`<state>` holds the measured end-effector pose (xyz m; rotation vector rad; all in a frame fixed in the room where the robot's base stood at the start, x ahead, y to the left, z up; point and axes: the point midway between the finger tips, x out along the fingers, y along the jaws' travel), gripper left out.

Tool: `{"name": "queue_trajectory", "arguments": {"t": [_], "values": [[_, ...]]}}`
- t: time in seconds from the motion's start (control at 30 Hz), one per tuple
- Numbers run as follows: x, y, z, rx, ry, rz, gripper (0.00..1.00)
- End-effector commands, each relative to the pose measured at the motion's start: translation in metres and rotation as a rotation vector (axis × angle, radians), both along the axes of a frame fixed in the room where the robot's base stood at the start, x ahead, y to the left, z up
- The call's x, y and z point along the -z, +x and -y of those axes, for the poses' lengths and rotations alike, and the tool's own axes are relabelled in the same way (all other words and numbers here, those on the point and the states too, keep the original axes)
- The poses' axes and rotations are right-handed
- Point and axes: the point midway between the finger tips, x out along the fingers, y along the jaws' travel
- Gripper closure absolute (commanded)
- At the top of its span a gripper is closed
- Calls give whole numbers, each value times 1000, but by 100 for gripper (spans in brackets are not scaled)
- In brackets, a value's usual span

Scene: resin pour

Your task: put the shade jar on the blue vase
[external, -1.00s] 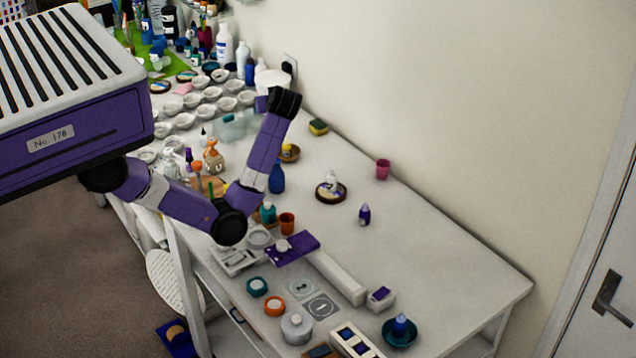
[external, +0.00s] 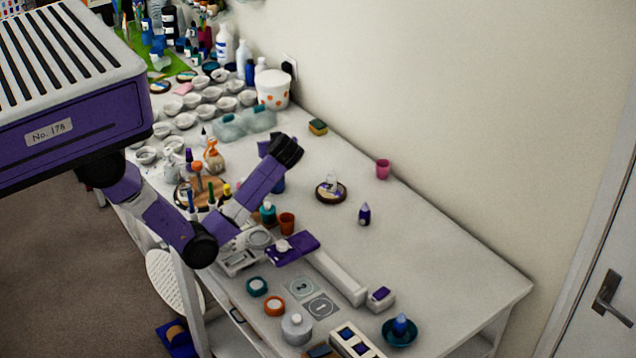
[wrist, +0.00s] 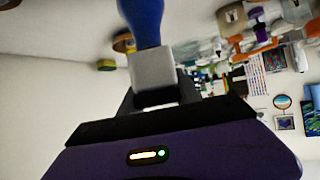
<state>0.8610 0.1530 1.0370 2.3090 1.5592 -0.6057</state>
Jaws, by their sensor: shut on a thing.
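The blue vase (wrist: 142,18) stands at the top of the upside-down wrist view, its neck towards my gripper. In the external view only a small blue part of the vase (external: 279,186) shows behind my arm. My gripper (wrist: 155,82) is shut on a pale grey, block-like thing, seemingly the shade jar (wrist: 152,66). The jar is in line with the vase's neck and overlaps its mouth in the picture. I cannot tell whether they touch. In the external view the fingers and the jar are hidden behind my arm.
An orange cup (external: 287,223) and a teal bottle (external: 268,212) stand near the vase. A round wooden board (external: 190,196) with bottles lies to the left. A sponge (external: 318,127) and a dark round stand (external: 331,198) are farther back.

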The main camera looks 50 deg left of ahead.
Motion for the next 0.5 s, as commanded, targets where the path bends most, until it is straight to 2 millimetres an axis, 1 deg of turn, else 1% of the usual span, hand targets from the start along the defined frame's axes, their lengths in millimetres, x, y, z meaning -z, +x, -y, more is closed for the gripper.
{"name": "queue_trajectory", "arguments": {"t": [0.2,0.33,0.37,0.4,0.47,0.5], "values": [[0,0,0,0,0,2,100],[4,0,0,0,0,1,100],[4,0,0,0,0,1,58],[3,0,0,0,0,1,51],[3,0,0,0,0,0,39],[3,0,0,0,0,0,39]]}}
